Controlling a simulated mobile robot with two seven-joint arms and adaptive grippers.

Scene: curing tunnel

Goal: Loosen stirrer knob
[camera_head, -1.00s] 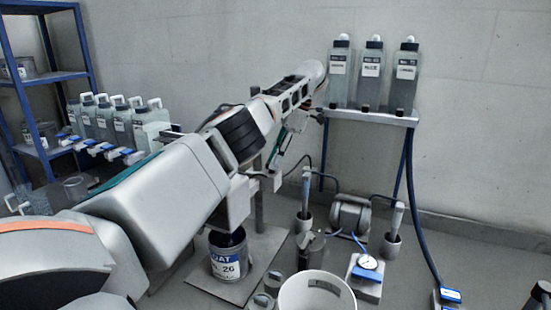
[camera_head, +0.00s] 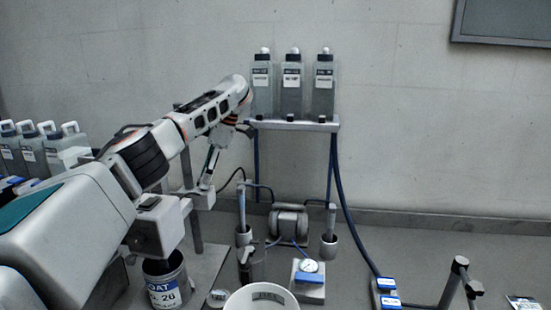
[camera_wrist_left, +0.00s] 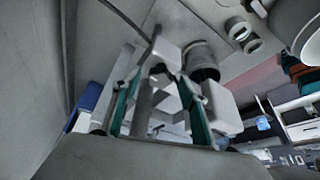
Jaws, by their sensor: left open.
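The stirrer stands at the left in the head view, with a pale boxy head (camera_head: 158,228) above a can labelled 26 (camera_head: 166,284) and an upright post (camera_head: 195,232) beside it. A pale clamp block (camera_head: 201,199) sits at the post. My left gripper (camera_head: 206,182) reaches down to this block from above. In the left wrist view my left gripper (camera_wrist_left: 160,78) is open, its teal-lined fingers spread, with a pale block (camera_wrist_left: 166,52) and small dark parts at the fingertips. I cannot clearly pick out the knob; contact cannot be told. My right gripper is not in view.
A white bucket (camera_head: 262,299) and a gauge box (camera_head: 308,283) stand right of the stirrer. A pump (camera_head: 289,224) lies behind them. Several bottles stand on a wall shelf (camera_head: 292,125).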

